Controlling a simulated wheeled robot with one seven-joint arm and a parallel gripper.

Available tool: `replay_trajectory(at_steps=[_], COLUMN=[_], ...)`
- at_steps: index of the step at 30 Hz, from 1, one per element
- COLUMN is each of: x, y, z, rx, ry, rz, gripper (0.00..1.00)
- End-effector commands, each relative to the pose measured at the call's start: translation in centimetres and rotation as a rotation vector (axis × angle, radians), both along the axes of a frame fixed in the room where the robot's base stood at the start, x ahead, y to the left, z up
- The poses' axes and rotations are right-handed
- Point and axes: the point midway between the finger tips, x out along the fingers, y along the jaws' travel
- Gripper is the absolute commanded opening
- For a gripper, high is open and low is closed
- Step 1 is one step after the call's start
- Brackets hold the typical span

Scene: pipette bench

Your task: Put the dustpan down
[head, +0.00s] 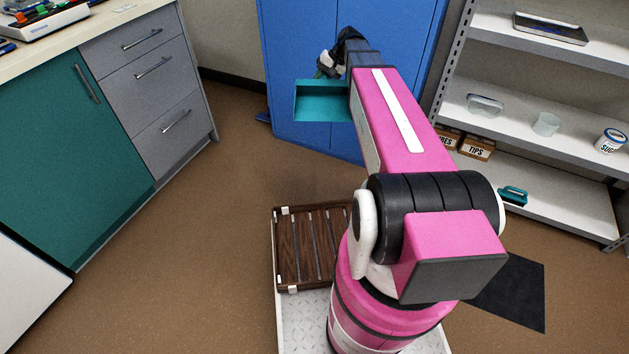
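The teal dustpan (322,101) is in the air in front of the blue cabinet, its open tray visible just left of my pink forearm. My gripper (328,66) is at the far end of the arm, just above the tray. It appears shut on the dustpan, as nothing else in view holds it up. The fingers are small and dark here, and the grasp and part of the dustpan are hidden by my arm.
The blue cabinet (290,50) stands close behind the dustpan. A teal item (513,195) lies on the low right shelf (545,207). Boxes (474,147) and containers fill other shelf spots. A counter with drawers (150,70) is at left. Brown floor (215,235) between is clear.

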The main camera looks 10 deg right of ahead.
Motion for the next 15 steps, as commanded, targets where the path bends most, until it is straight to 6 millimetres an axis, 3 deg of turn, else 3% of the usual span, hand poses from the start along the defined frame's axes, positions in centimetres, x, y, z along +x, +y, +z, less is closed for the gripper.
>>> replay_trajectory(at_steps=[1,3,15], x=[1.7,3.1,9.9], y=[0.4,0.8,3.5], z=[-1.9,-4.2,-18.2], rx=[0.000,0.000,0.000], ry=[0.004,0.004,0.003], rz=[-0.013,-0.032,-0.149], gripper=[0.00,0.00,0.00])
